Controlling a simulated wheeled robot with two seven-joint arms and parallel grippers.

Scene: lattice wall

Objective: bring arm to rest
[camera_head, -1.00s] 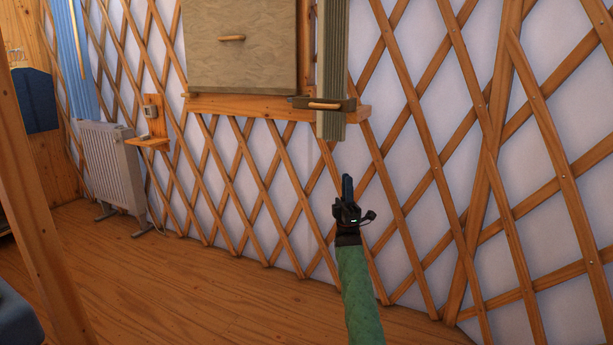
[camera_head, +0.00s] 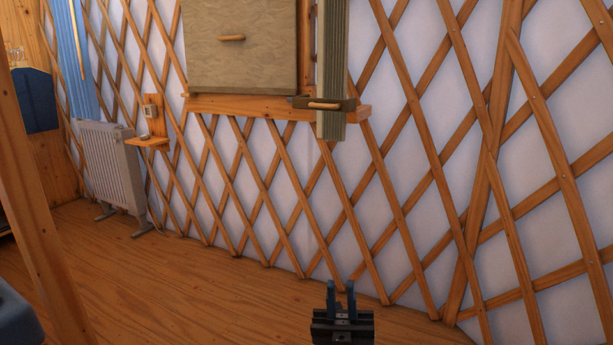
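My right gripper (camera_head: 341,300) shows at the bottom of the head view, right of centre. Its two blue fingers point up and stand apart with a gap between them. Nothing shows between the fingers. The gripper is in front of the wooden floor and the foot of the lattice wall, clear of both as far as I can see. My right arm behind it is out of the frame. My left gripper does not show.
A wooden shelf (camera_head: 240,105) on the lattice wall (camera_head: 400,180) carries a panel with a handle (camera_head: 240,50). A grey-green strip (camera_head: 332,70) hangs beside it. A white radiator (camera_head: 110,165) stands at left, near a wooden post (camera_head: 40,220). The wooden floor (camera_head: 200,290) is clear in the middle.

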